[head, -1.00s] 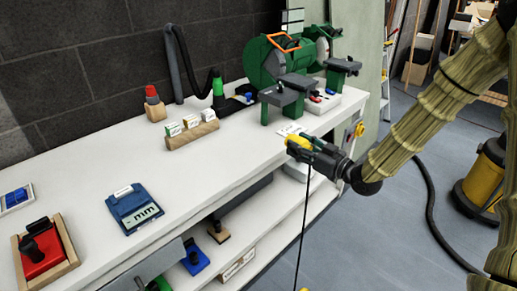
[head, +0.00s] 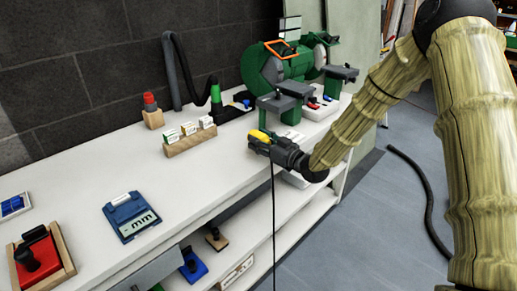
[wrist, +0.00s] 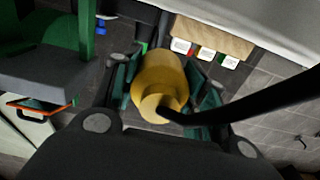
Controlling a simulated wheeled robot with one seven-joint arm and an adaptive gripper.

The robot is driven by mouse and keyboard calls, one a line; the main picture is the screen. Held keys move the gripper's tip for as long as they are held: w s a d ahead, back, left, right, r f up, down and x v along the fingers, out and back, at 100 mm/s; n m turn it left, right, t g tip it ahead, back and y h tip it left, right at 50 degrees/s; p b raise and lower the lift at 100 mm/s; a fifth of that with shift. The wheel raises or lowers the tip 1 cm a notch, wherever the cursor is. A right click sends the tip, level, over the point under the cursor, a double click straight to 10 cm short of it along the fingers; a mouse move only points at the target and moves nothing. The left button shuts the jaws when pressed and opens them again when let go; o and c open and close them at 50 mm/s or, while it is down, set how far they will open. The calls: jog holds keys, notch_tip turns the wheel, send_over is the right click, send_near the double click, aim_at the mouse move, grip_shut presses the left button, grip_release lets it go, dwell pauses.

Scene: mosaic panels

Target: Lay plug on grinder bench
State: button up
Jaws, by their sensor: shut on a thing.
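The yellow plug (wrist: 158,82) with a black cable is held between the fingers of my gripper (wrist: 165,95) in the wrist view. In the head view the plug (head: 259,135) shows as a small yellow shape at the tip of my gripper (head: 264,142), with its cable hanging straight down past the bench front. The white grinder bench (head: 205,177) runs along the wall. My gripper is at the bench's front edge, in front of the green grinder (head: 268,70). I cannot tell the exact height of the plug over the top.
A wooden block with several small boxes (head: 188,138) stands left of my gripper. A blue caliper display (head: 131,216) and a red tool in a wooden tray (head: 40,262) lie farther left. The top between display and block is clear. A white tray (head: 318,111) sits by the grinder.

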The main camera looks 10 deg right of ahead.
jog(key=shift+w+a, duration=0.3)
jog(key=shift+a, duration=0.05)
jog(key=shift+w+f, duration=0.1)
jog(key=shift+f, duration=1.65)
jog(key=shift+f, duration=0.2)
jog(key=o, duration=1.3)
jog(key=shift+o, duration=0.2)
jog(key=shift+r, duration=0.15)
